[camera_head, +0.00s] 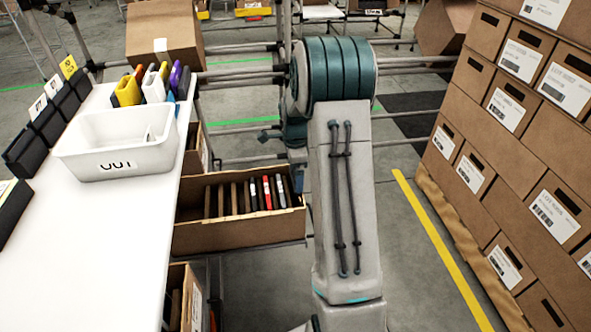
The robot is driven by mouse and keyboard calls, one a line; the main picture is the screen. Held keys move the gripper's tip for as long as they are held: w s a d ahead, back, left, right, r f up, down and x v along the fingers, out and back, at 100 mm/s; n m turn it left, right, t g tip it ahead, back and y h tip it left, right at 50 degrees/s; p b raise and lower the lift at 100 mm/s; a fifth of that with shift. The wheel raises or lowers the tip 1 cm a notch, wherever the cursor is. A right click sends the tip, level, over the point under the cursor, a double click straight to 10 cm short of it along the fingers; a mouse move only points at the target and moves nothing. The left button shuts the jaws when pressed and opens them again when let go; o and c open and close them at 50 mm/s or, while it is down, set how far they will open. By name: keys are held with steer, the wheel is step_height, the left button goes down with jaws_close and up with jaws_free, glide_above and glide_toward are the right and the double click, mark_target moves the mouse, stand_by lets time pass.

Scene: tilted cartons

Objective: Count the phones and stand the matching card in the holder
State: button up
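An open, tilted brown carton (235,235) sits on a rack beside the white table. Several slim upright items with black, red and white edges, likely the phones (268,192), stand at its right end; brown dividers fill the rest. Several black holders stand along the table's left edge. A yellow card (68,67) and two white cards (38,107) stand up at them; their marks are too small to read. A larger black holder (12,210) is cut off at the left edge. My arm rises through the middle; my gripper is not in view.
The table's front is clear. Stacked labelled cartons (520,130) fill the right. Another carton (183,290) sits lower on the rack.

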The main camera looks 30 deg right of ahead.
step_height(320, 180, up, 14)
steer(key=p, duration=0.4)
stand_by(0.3)
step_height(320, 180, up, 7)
steer(key=p, duration=0.6)
stand_by(0.3)
